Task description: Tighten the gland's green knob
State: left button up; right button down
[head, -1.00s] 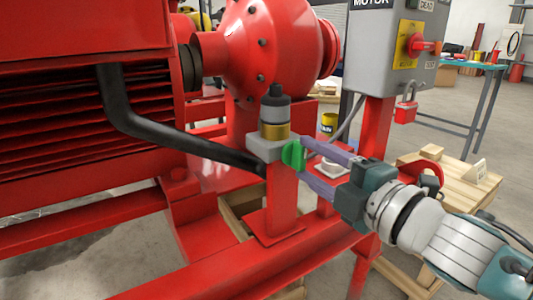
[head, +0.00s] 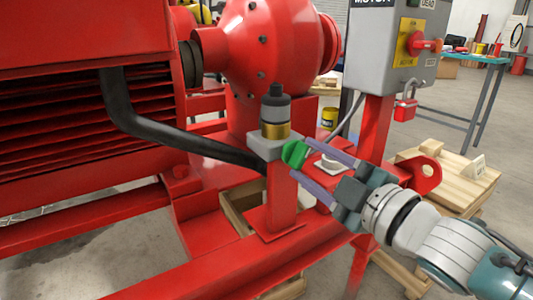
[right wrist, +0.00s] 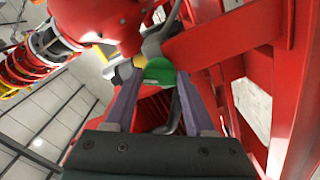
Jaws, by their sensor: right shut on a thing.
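The green knob (head: 294,154) sits on the side of the gland's grey block, below its brass ring and dark cap; the gland (head: 276,115) stands upright on a red post. My right gripper (head: 299,157) reaches in from the right and is shut on the knob, with one purple finger on each side of it. In the right wrist view, the knob (right wrist: 159,71) shows as a green dome between the ends of the two fingers (right wrist: 158,80). The exact finger contact is hard to see. My left gripper is not in view.
A grey motor switch box (head: 388,50) with a red handle stands above my right arm. A red padlock (head: 405,110) hangs below it. A wooden pallet (head: 455,175) lies at right.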

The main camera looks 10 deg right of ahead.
jog(key=shift+c, duration=1.2)
grip_release()
jog(key=shift+s, duration=0.1)
jog(key=shift+s+d, duration=0.15)
jog(key=shift+s, duration=0.15)
jog(key=p+v, duration=0.2)
jog(key=v, duration=0.7)
jog(key=shift+p, duration=0.4)
